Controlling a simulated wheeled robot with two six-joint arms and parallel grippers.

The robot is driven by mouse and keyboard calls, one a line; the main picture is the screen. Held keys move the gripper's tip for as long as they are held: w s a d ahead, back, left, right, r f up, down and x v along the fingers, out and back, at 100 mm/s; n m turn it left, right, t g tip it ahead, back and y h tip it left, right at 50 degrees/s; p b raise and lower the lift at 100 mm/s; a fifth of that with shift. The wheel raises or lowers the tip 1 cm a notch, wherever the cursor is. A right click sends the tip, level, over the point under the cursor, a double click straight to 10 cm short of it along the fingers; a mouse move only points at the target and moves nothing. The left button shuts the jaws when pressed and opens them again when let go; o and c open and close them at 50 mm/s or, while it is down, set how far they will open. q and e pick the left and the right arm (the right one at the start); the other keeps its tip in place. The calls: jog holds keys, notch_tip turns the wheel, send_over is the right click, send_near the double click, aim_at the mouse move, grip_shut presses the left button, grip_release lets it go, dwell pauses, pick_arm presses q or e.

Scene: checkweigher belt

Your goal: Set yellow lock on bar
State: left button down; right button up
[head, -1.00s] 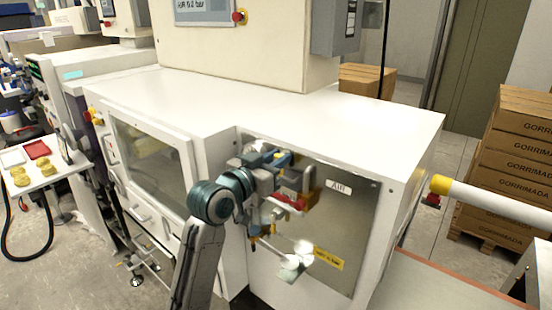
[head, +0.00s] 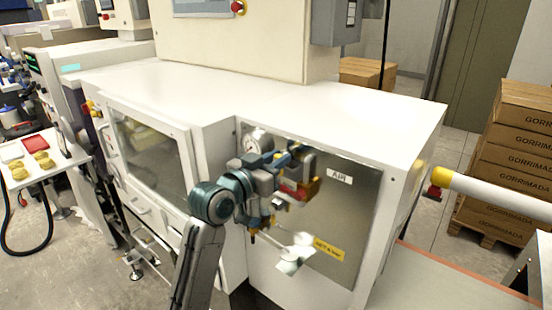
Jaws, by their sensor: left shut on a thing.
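My left gripper (head: 294,184) is in front of the metal air panel (head: 350,220), below and right of a round gauge (head: 258,140). It is shut, and a small yellow-orange piece (head: 310,188), which looks like the yellow lock, shows at its fingertips. A red part (head: 292,192) shows beside it; the gripper hides much of this spot. I cannot make out the bar or whether the lock touches it. A pale tag (head: 294,260) shows below the gripper. My right gripper is not in view.
The white cabinet (head: 310,95) has a windowed door at left. A white stand (head: 62,158) at far left holds several yellow pieces and a red tray (head: 34,145). A white rail with a yellow collar (head: 441,180) juts in at right. Stacked cartons (head: 520,140) stand behind it.

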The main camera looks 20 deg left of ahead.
pick_arm(q)
jog(key=shift+f+b, duration=0.35)
jog(key=shift+f, duration=0.35)
jog(key=c, duration=1.2)
grip_release()
jog(key=shift+r, duration=0.1)
